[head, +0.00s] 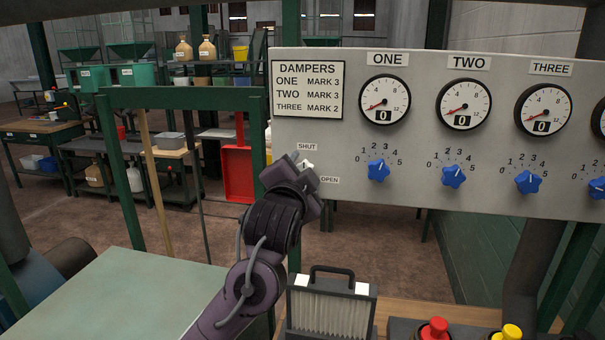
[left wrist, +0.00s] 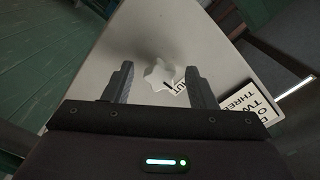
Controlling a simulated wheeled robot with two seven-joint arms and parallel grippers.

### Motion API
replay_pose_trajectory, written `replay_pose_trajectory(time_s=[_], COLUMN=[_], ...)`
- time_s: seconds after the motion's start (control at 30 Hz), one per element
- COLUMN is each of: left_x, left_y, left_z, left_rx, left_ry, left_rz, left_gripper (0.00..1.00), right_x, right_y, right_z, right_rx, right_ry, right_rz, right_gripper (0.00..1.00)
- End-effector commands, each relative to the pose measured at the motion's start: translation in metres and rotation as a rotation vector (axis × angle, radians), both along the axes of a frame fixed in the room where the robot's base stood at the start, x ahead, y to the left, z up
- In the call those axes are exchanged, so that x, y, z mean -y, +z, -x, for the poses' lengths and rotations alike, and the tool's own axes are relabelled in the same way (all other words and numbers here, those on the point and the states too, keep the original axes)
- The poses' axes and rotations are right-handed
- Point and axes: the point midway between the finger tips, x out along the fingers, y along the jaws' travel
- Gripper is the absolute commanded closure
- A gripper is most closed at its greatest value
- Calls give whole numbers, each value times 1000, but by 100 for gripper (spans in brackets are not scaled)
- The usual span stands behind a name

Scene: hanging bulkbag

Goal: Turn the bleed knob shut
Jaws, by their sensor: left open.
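The bleed knob (head: 307,165) is a small pale knob on the left part of the grey panel, between a SHUT label (head: 307,147) above and an OPEN label (head: 329,180) at lower right. My left gripper (head: 297,170) is in front of it and hides part of it in the head view. In the left wrist view the knob (left wrist: 160,75) shows as a white, lobed shape between the two fingers of the open left gripper (left wrist: 158,68). A gap shows on each side of it, so the fingers look apart from it. My right gripper is not in view.
The grey panel (head: 440,190) also carries a DAMPERS card (head: 307,90), several dials and several blue knobs, such as the one under ONE (head: 378,170). Below stand a black-framed filter box (head: 330,305), a red button (head: 434,328) and a yellow button (head: 507,332).

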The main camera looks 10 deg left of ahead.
Motion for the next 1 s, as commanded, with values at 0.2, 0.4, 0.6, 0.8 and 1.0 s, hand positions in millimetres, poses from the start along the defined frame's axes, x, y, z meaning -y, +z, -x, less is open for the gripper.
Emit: replay_pose_trajectory(time_s=[0.2, 0.4, 0.6, 0.8, 1.0], left_x=[0, 0, 0, 0, 0], left_y=[-3, -1, -1, -1, -1], left_z=[29, 62, 76, 77, 77], left_rx=[4, 6, 1, -2, -1], left_ry=[-2, 1, 1, 0, 0], left_rz=[-2, -4, -2, 0, 0], left_gripper=[49, 49, 49, 49, 49], right_x=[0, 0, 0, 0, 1], right_y=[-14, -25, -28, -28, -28], right_z=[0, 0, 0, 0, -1], right_rx=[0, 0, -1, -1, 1], right_ry=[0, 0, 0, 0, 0], right_rz=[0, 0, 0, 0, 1], right_gripper=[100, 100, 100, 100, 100])
